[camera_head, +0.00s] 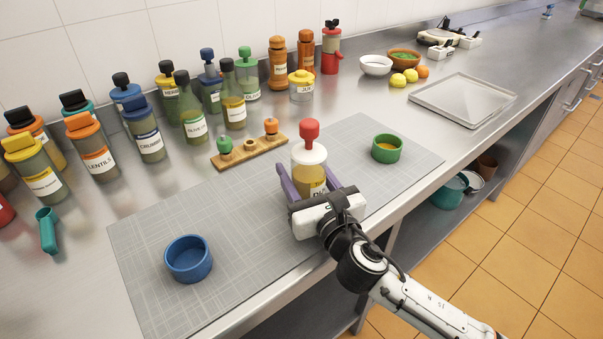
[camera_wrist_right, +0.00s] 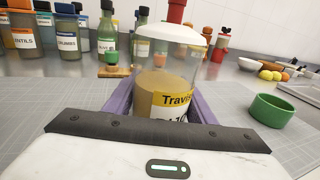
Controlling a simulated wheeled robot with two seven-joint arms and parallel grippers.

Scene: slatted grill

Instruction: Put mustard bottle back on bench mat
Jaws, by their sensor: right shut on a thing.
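The bottle I take to be the mustard bottle (camera_head: 310,165) is clear, with yellow-brown contents, a white lid and a red top. Its yellow and white label is partly hidden; "Travis" shows in the right wrist view (camera_wrist_right: 165,90). My right gripper (camera_head: 311,195) is shut on it, with purple fingers on either side of its lower body. The bottle looks upright, over the middle of the grey bench mat (camera_head: 400,205). Its base is hidden by the gripper, so I cannot tell whether it touches the mat. My left gripper is not in view.
A blue bowl (camera_head: 188,259) sits on the mat's near left part and a green bowl (camera_head: 387,148) on its right part. A wooden rack (camera_head: 250,152) stands behind the mat. Several bottles line the wall. A metal tray (camera_head: 463,100) lies farther right.

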